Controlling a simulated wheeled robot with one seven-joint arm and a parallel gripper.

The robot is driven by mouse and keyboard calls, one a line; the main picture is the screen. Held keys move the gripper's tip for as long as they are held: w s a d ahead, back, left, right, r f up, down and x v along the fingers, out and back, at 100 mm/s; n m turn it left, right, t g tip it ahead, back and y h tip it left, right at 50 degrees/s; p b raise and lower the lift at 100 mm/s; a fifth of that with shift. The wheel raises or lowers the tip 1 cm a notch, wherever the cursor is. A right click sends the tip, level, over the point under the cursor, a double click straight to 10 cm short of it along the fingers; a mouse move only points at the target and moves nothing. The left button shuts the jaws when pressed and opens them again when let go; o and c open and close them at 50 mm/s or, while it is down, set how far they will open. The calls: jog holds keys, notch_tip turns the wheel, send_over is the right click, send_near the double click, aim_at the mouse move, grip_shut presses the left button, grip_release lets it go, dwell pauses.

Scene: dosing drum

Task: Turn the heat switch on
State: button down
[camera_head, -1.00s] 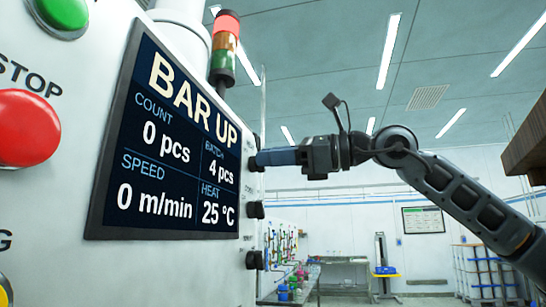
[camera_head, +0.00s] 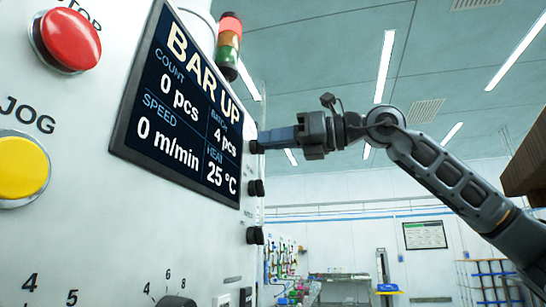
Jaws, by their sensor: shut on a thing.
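The white machine panel (camera_head: 75,240) fills the left side, with a dark display (camera_head: 190,100) that reads BAR UP, 0 pcs, 4 pcs, 0 m/min and heat 25 °C. Several black knobs stand in a column right of the display: a top one (camera_head: 254,147), a middle one (camera_head: 256,188) and a lower one (camera_head: 254,235). Their labels are too small to read, so I cannot tell which is the heat switch. My gripper (camera_head: 268,139) reaches in from the right and is shut on the top knob. Its fingers partly hide that knob.
A red button (camera_head: 70,40) and a yellow JOG button (camera_head: 24,167) sit on the panel's left. A dial knob (camera_head: 177,301) shows at the bottom edge. A signal light (camera_head: 229,45) stands above the display. The air right of the lower knobs is clear.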

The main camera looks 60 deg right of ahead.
jog(key=m+b, duration=0.1)
jog(key=m, duration=0.1)
jog(key=m+b, duration=0.3)
jog(key=b, duration=0.1)
jog(key=shift+w+d+f+m, duration=0.1)
jog(key=shift+d+f+m, duration=0.15)
jog(key=shift+m, duration=0.15)
jog(key=shift+r, duration=0.1)
jog(key=c, duration=1.2)
grip_release()
jog(key=b+v, duration=0.1)
jog(key=v, duration=0.6)
jog(key=shift+s+d+r, duration=0.1)
jog(key=shift+s+d, duration=0.05)
jog(key=shift+s, duration=0.2)
